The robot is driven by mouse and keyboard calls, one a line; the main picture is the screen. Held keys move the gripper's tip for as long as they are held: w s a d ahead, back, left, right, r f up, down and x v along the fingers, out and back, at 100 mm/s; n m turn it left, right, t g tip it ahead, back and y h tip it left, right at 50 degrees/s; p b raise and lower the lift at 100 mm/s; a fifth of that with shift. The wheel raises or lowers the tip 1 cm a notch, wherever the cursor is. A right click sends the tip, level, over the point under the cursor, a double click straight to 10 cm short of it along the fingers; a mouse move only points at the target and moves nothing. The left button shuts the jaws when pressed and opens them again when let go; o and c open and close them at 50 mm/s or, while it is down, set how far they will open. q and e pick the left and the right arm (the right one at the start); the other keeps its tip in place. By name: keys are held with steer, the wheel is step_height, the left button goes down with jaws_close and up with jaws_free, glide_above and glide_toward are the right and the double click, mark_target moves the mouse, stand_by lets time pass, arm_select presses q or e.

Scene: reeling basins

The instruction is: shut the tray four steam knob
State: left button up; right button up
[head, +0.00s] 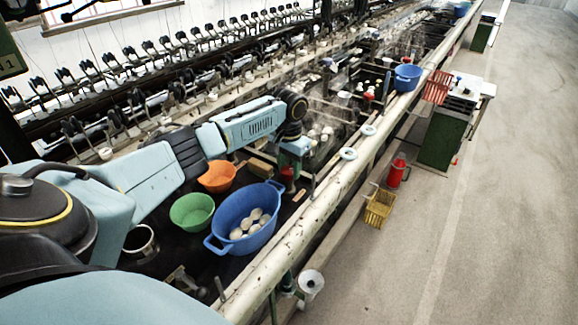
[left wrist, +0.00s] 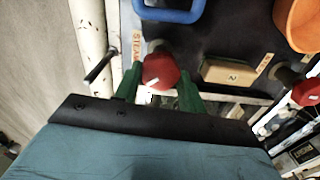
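A red steam knob (left wrist: 160,72) lies between the green fingers of my left gripper (left wrist: 158,88) in the left wrist view, close to both fingertips. A pale label reading STEAM is beside it. In the head view my left gripper (head: 294,150) points down, and the red knob (head: 288,174) shows just below it. The fingers look spread with the knob between them; firm contact cannot be made out. A second red knob (left wrist: 307,92) is at the right edge of the wrist view. My right gripper is not in view.
A blue basin (head: 246,217) with several pale cocoons, a green bowl (head: 192,211) and an orange bowl (head: 217,177) stand near the arm. A wooden block (left wrist: 234,74) lies beside the knob. A long pale pipe (head: 300,222) runs along the bench edge. Open floor lies right.

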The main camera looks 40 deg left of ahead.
arm_select(q)
steer(key=shift+c, duration=0.9)
steer(key=shift+r+m+p, duration=0.15)
steer(key=shift+m+p, duration=0.45)
steer(key=shift+p, duration=0.3)
steer(key=shift+m+p, duration=1)
steer(key=shift+m, duration=0.1)
steer(key=shift+d+m+p, duration=0.1)
steer(key=shift+m+p, duration=0.45)
steer(key=shift+m, duration=0.55)
steer(key=shift+m+p, duration=0.35)
steer(key=shift+m, duration=0.75)
steer(key=o, duration=1)
steer(key=shift+c, duration=0.2)
